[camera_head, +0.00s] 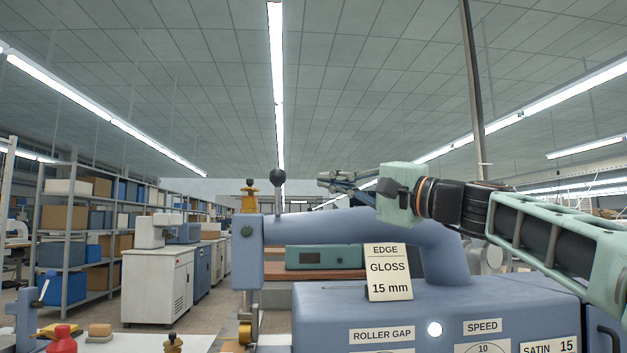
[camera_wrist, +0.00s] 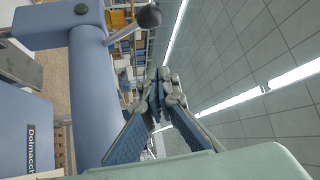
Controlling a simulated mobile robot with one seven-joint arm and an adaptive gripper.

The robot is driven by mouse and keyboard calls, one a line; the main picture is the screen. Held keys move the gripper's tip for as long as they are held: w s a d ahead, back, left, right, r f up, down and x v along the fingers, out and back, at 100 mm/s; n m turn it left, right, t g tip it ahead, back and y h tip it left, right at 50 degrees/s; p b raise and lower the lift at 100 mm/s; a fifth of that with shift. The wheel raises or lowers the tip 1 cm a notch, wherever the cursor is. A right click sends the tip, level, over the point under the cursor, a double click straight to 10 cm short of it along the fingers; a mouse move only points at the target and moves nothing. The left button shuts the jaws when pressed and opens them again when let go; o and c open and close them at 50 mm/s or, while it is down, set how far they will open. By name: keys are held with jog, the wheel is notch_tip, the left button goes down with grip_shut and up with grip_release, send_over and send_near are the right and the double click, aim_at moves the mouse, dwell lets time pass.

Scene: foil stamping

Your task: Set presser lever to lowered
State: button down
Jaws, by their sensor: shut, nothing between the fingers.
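The presser lever (camera_head: 277,179) is a thin rod with a dark ball knob. In the head view it stands up behind the left end of the blue machine arm, knob at the top. In the wrist view the lever (camera_wrist: 149,16) shows at the top, with its rod running down-left towards the machine arm. My gripper (camera_head: 324,180) is above the machine arm, to the right of the knob and at about its height. In the wrist view my gripper (camera_wrist: 160,76) has its fingertips together, empty, and apart from the knob.
The blue stamping machine (camera_head: 350,228) fills the lower middle, with a card reading EDGE GLOSS 15 mm (camera_head: 388,272) on its body. A brass-coloured knob (camera_head: 250,195) tops its head, left of the lever. A red bottle (camera_head: 62,338) stands at lower left. Shelves and cabinets are far behind.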

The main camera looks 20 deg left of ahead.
jog(key=d, duration=0.1)
jog(key=f, duration=0.1)
jog(key=d, duration=0.1)
jog(key=shift+s+d+f+b, duration=0.2)
jog(key=shift+d+f+b, duration=0.05)
jog(key=shift+d+b, duration=0.1)
jog(key=shift+f, duration=0.1)
